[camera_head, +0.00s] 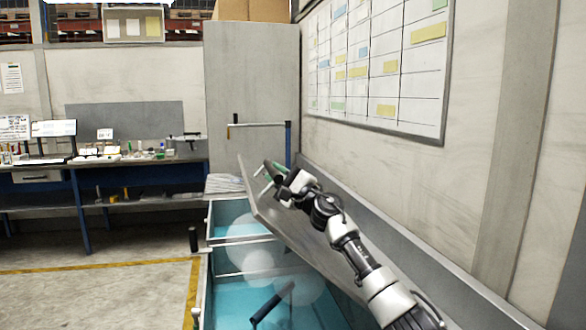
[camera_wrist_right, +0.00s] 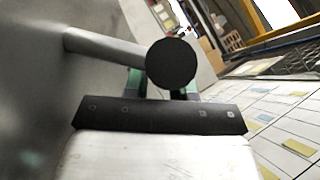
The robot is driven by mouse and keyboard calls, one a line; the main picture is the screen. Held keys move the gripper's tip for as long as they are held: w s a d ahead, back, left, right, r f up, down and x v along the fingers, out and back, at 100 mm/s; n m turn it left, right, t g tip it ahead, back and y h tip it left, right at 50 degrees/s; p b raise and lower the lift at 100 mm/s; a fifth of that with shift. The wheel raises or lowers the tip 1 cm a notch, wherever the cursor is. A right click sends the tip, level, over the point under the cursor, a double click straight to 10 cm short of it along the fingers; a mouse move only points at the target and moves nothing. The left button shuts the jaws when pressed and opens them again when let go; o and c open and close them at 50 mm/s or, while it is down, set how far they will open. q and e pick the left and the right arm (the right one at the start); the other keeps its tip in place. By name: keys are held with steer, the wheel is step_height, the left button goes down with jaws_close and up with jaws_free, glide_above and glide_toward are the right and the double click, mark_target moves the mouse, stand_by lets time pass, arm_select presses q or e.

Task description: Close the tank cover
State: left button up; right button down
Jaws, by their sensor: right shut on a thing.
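The tank (camera_head: 226,254) is a long open box with a blue inside, low in the middle of the head view. Its cover (camera_head: 262,204) is a flat grey panel, raised and tilted steeply along the tank's right side, leaving the inside exposed. My right gripper (camera_head: 272,172) is at the cover's upper far end, shut on its handle. In the right wrist view the handle (camera_wrist_right: 105,47) is a grey bar with a round black end, with the green-edged fingers partly hidden behind that end. The cover's surface (camera_wrist_right: 35,70) fills the left there. My left gripper is not in view.
A blue post with a bar (camera_head: 288,143) stands beyond the tank. Pale translucent round shapes (camera_head: 258,258) and a dark blue bar (camera_head: 271,305) show over the tank. A wall with a whiteboard (camera_head: 380,60) is at right, a workbench (camera_head: 100,162) at far left. The left floor is clear.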

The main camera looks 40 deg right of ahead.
steer(key=a+f, duration=0.1)
steer(key=w+a+f+n+g, duration=0.1)
steer(key=f, duration=0.1)
steer(key=w+a+f+n, duration=0.1)
steer(key=a, duration=0.1)
steer(key=shift+w+a+f+y+b, duration=0.1)
steer(key=shift+w+f+y+b, duration=0.05)
steer(key=shift+y+b, duration=0.25)
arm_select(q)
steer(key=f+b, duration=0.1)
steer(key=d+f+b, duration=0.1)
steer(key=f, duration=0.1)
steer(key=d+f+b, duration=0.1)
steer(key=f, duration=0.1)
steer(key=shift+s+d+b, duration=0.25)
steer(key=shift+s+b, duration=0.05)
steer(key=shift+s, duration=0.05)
arm_select(e)
steer(key=w+a+f+n+g, duration=0.2)
steer(key=a+f, duration=0.3)
steer(key=f, duration=0.6)
steer(key=w+a+f+n+g, duration=0.3)
steer(key=a+f+n, duration=0.1)
steer(key=f, duration=0.8)
steer(key=shift+w+a+g+h, duration=0.2)
steer(key=shift+a+g+h, duration=0.1)
steer(key=shift+a+g, duration=0.15)
